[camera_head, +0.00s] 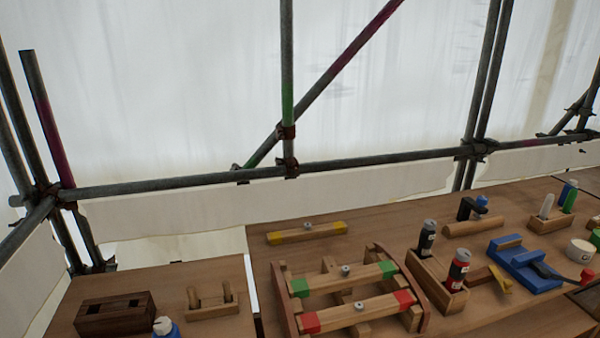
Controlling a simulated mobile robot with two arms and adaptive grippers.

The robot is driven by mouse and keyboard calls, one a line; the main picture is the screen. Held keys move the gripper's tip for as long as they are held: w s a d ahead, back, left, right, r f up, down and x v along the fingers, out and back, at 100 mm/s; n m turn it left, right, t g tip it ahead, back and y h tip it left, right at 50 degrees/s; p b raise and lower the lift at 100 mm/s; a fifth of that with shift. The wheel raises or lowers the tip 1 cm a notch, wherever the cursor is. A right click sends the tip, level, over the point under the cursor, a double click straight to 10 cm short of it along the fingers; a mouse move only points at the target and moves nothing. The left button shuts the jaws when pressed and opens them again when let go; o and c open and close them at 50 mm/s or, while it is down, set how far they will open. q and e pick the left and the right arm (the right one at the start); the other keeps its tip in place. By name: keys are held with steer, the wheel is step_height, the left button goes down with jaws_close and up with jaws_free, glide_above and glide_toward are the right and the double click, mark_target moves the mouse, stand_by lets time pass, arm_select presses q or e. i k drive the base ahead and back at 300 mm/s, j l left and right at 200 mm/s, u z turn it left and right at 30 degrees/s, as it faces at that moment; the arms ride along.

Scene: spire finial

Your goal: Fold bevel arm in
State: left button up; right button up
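Neither of my grippers is in view. I cannot say for sure which thing is the bevel. A small tool with a wooden part and a yellowish part (492,279) lies on the right bench, between a box of bottles and a blue fixture. It is partly hidden behind the red bottle, and I cannot tell whether it has an arm or how that arm stands. The blue fixture (520,262) has a dark lever (556,273) with a red knob (587,278), sticking out to the right.
A wooden frame with green-ended (343,280) and red-ended bars (358,312) fills the bench middle. A yellow-ended bar (306,233) lies behind it. Red (458,268) and black bottles (427,238) stand in a wooden box. A dark block (115,313) is at left. Scaffold poles (180,188) cross behind.

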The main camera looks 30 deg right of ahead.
mark_target(505, 284)
steer(key=z, duration=2.35)
